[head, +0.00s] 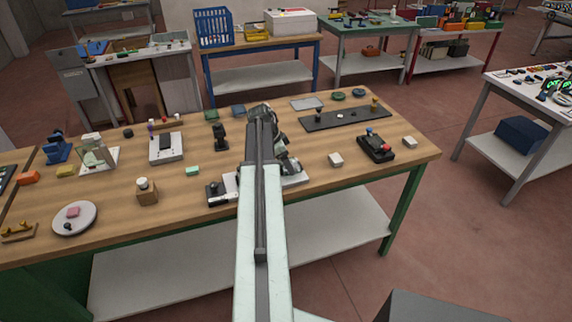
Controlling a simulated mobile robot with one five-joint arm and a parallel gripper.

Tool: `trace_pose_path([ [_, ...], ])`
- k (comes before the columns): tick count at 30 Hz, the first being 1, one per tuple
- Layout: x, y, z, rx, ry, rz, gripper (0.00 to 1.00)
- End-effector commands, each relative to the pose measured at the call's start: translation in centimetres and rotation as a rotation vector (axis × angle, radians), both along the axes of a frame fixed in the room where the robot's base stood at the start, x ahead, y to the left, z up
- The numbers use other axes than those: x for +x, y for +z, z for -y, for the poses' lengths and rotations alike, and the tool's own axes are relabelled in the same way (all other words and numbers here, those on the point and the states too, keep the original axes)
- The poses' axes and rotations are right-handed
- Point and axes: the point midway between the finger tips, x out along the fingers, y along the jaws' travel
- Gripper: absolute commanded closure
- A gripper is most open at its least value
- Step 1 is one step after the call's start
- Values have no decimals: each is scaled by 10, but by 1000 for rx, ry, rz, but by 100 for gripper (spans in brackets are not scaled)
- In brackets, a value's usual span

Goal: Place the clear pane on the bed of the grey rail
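My arm reaches over the middle of the wooden workbench (330,185), and its dark end is above the bench. The fingers of my gripper cannot be made out behind the arm and the dark parts beside it. A thin pale rectangle (306,104), which looks like the clear pane, lies flat near the back edge, right of my arm. A long dark grey strip (345,119) with small knobs on it lies just in front of it; I cannot tell whether this is the grey rail. The pale rectangle and the strip are apart.
A black box with coloured buttons (376,147) and a small white block (335,160) are to the right. Left are a round white plate (74,218), a wooden block (147,193) and a white-grey device (166,148). Bare wood shows between them. Other tables stand behind.

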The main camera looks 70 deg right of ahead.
Motion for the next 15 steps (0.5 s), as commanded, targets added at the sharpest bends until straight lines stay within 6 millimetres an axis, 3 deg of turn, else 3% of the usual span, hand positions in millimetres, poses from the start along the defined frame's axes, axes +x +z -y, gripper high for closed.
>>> trace_pose_path([
  [4,0,-4,0,0,0,0,64],
  [5,0,-3,0,0,0,0,13],
  [6,0,-3,0,0,1,0,2],
  [15,1,0,0,0,1,0,0],
])
